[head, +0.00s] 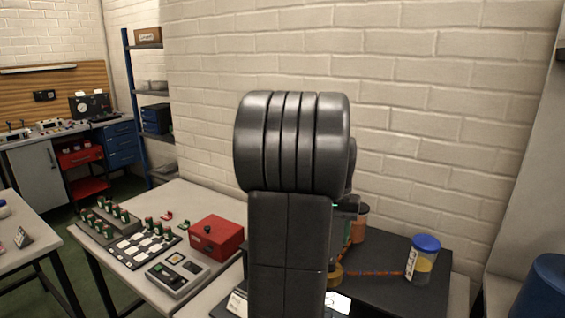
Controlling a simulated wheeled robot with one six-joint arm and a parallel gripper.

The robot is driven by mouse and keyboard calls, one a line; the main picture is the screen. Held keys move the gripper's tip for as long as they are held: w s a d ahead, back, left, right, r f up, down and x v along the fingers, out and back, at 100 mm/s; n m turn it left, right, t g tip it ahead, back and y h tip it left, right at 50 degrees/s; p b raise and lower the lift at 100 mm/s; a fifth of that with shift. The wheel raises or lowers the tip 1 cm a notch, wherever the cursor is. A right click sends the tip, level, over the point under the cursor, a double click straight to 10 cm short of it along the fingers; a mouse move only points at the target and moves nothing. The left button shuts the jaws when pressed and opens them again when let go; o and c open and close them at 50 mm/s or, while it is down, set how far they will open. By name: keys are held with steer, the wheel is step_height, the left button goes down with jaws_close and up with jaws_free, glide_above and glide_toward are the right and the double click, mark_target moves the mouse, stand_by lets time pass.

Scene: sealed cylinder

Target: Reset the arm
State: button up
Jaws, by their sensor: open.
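My arm stands upright in the middle of the head view, a dark grey link topped by a thick ribbed joint. It hides much of the dark bench top behind it. My gripper does not show; the arm blocks the view there. A clear jar with a blue lid and yellow contents (423,260) stands upright on the dark surface (385,272) to the right of the arm. An orange-brown container (359,223) is partly hidden behind the arm. An orange cord (372,273) runs from near the arm towards the jar.
A brick wall (420,110) closes off the back. A blue bin (544,290) stands at lower right.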

step_height(320, 180, down, 9)
steer(key=shift+r, duration=0.1)
stand_by(0.5)
step_height(320, 180, up, 14)
step_height(320, 180, down, 14)
steer(key=shift+f+p, duration=0.1)
steer(key=shift+p, duration=0.2)
steer(key=shift+n, duration=0.4)
steer(key=n, duration=0.5)
steer(key=n+b, duration=0.1)
steer(key=n, duration=0.5)
step_height(320, 180, up, 9)
steer(key=shift+f, duration=0.15)
